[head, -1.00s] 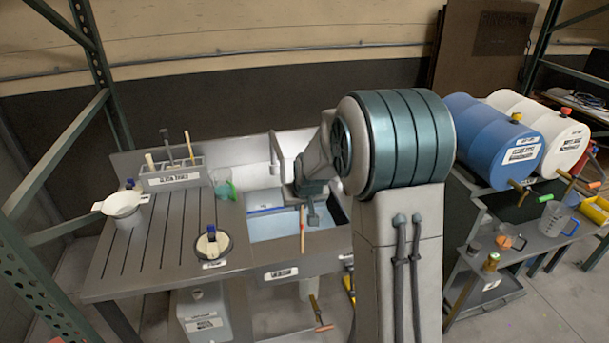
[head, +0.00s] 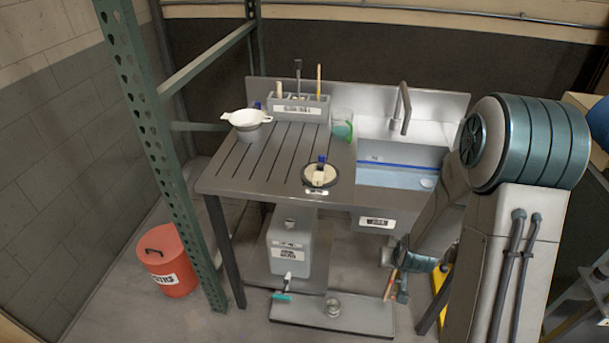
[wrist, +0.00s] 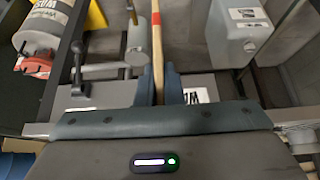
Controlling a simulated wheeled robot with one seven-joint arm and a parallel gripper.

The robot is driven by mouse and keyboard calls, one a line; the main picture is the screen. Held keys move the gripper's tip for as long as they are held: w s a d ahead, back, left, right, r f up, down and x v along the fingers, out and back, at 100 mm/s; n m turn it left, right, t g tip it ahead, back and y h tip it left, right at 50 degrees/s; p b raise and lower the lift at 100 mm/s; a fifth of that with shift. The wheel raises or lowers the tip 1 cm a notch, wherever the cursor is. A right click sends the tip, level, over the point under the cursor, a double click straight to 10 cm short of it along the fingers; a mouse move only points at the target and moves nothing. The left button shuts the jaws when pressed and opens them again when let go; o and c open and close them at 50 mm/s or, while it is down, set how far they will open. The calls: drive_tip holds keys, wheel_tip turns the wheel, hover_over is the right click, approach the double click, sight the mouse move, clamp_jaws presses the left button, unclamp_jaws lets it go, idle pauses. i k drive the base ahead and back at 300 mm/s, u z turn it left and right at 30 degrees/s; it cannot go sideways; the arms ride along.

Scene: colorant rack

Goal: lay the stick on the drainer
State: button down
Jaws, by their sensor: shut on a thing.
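The stick (wrist: 156,45) is thin pale wood with a red band. In the wrist view it runs up between the two fingers of my gripper (wrist: 159,88), which is shut on it. In the head view my gripper (head: 402,284) is low in front of the sink, below the counter's height, and a small piece of the stick (head: 390,284) shows beside it. The drainer is the grooved grey board (head: 238,168) left of the sink. Its middle is bare. A white strainer (head: 247,118) and a round dish with a blue-topped item (head: 321,175) stand on it.
The sink (head: 400,176) holds bluish water under a tall tap (head: 402,105). A tool holder (head: 290,110) and a green-tinted cup (head: 342,125) stand at the back. Below are a grey canister (head: 290,245) and a low shelf (head: 330,315). A green rack post (head: 165,150) and red bin (head: 167,262) are left.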

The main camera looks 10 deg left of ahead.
sight(292, 166)
drive_tip(key=k, duration=0.3)
drive_tip(key=u, duration=2.05)
drive_tip(key=i, duration=1.35)
drive_tip(key=z, duration=2.05)
